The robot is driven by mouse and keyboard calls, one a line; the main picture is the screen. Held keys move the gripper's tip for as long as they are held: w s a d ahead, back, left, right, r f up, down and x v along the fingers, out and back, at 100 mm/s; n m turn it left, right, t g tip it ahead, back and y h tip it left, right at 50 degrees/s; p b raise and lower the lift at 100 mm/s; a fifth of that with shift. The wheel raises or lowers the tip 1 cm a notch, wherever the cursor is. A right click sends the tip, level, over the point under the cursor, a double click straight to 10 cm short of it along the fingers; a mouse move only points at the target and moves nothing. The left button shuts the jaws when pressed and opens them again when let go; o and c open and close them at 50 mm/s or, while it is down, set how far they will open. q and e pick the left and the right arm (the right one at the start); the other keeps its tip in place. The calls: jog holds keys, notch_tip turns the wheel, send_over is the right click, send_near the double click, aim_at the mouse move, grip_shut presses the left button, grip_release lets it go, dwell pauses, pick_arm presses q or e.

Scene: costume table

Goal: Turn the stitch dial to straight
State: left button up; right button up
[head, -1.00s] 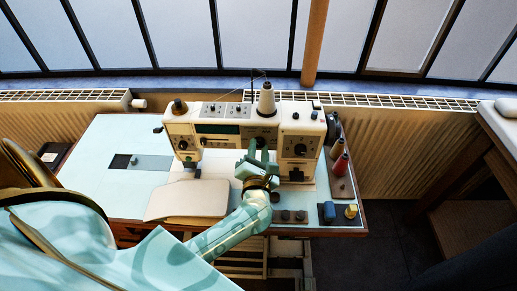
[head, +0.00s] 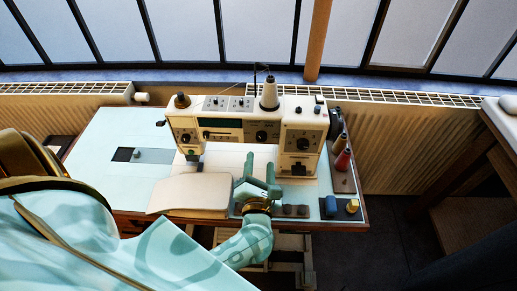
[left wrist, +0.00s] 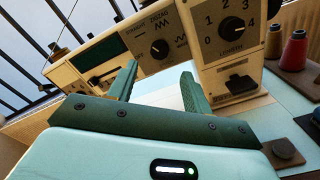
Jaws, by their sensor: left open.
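The stitch dial (head: 261,136) is a black round knob on the front of the cream sewing machine (head: 222,134). In the left wrist view the stitch dial (left wrist: 159,48) has a straight label at its upper left, a zigzag label above it and another zigzag mark at its right. I cannot tell surely where its pointer aims. My left gripper (head: 259,162) is open and empty, in front of the machine and below the dial, apart from it. In the left wrist view its green fingers (left wrist: 159,74) stand apart below the dial. My right gripper is not in view.
A numbered length dial (left wrist: 232,28) sits right of the stitch dial, above a lever (left wrist: 240,84). Thread spools (head: 343,158) stand at the machine's right. A cream pad (head: 192,193) lies in front on the pale blue table (head: 103,163). The table's left part is mostly clear.

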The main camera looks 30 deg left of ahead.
pick_arm(q)
jog(key=v, duration=0.8)
jog(key=shift+s+d, duration=0.15)
jog(key=shift+s, duration=0.2)
